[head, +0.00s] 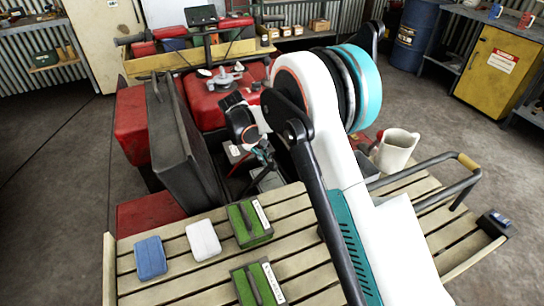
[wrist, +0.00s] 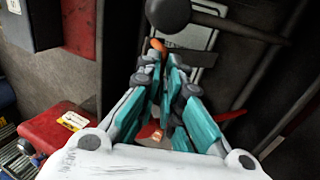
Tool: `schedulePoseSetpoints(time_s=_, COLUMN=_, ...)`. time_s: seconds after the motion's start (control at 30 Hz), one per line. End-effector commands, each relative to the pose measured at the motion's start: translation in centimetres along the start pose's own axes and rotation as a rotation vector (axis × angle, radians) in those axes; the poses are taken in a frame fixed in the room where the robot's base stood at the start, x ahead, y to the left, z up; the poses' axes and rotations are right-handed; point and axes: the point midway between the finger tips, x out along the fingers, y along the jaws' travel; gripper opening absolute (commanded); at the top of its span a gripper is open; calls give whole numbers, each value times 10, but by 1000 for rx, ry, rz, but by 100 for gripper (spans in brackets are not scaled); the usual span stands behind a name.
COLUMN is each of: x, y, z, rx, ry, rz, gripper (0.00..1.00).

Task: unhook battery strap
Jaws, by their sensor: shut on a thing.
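My gripper (wrist: 162,66) reaches down into the dark bay in the wrist view, its teal fingers close together at the tips. A small orange end piece (wrist: 157,44) shows at the fingertips; it looks like the end of the battery strap, and the rest of the strap is hard to make out. A pale-framed grey panel (wrist: 198,42), perhaps the battery top, lies just beyond the tips. In the head view my gripper (head: 262,152) is low behind the slatted rack, partly hidden by my arm, and the strap cannot be made out there.
An upright dark seat panel (head: 178,145) stands close left of my gripper. Red bodywork (head: 208,104) lies beyond.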

Motion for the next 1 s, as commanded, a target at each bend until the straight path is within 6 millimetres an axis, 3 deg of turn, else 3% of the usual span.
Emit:
schedulePoseSetpoints(time_s=0.1, x=-9, y=-21, z=2, rx=-7, ry=-2, rz=-10, gripper=0)
schedulePoseSetpoints(time_s=0.5, x=-20, y=-66, z=3, rx=-8, ry=-7, rz=-14, gripper=0)
schedulePoseSetpoints(time_s=1.0, x=-19, y=-81, z=3, rx=2, ry=-11, rz=-12, gripper=0)
